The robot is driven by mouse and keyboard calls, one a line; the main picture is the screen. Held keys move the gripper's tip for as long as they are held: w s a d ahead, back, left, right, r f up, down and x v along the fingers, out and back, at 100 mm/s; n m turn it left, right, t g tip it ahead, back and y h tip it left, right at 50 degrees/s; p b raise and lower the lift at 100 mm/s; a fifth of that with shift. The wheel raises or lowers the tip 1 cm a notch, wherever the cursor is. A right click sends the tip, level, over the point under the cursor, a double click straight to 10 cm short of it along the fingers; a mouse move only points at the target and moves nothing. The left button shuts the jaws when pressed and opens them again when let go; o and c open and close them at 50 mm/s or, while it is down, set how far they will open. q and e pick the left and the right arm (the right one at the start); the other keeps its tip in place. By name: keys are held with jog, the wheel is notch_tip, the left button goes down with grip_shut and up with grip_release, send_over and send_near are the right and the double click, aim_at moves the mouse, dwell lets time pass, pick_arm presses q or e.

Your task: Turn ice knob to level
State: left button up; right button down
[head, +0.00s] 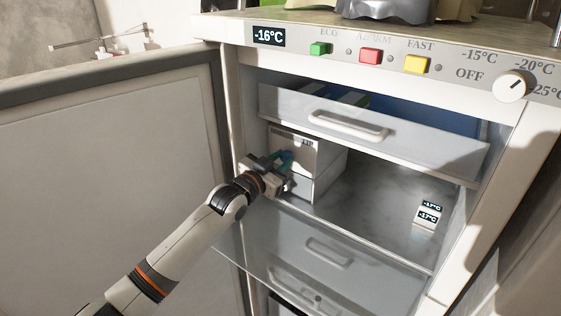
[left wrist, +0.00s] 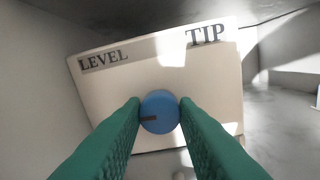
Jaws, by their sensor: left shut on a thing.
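The ice knob (left wrist: 161,103) is a round blue knob on the front of a pale box (left wrist: 120,85) in the left wrist view. The words LEVEL (left wrist: 103,60) and TIP (left wrist: 206,35) stand on grey patches at the box's upper left and upper right. A dark mark on the knob lies on its lower left side. My left gripper (head: 280,167) is shut on the knob; its green fingers (left wrist: 160,118) press on both sides of it. In the head view the box (head: 322,166) stands at the left inside the freezer, and my gripper hides the knob. My right gripper is not in view.
A drawer with a white handle (head: 348,125) is above the box, and another drawer (head: 330,257) is below. A small thermometer (head: 428,215) stands at the right of the bare shelf (head: 375,205). The freezer door (head: 110,170) is open at the left.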

pick_arm(q)
jog(key=shift+n, duration=0.4)
jog(key=o, duration=1)
jog(key=shift+s+a+f+b, duration=0.15)
jog(key=shift+s+a+b, duration=0.15)
jog(key=shift+s+b, duration=0.1)
jog(key=b+v, duration=0.3)
jog(key=v, duration=0.8)
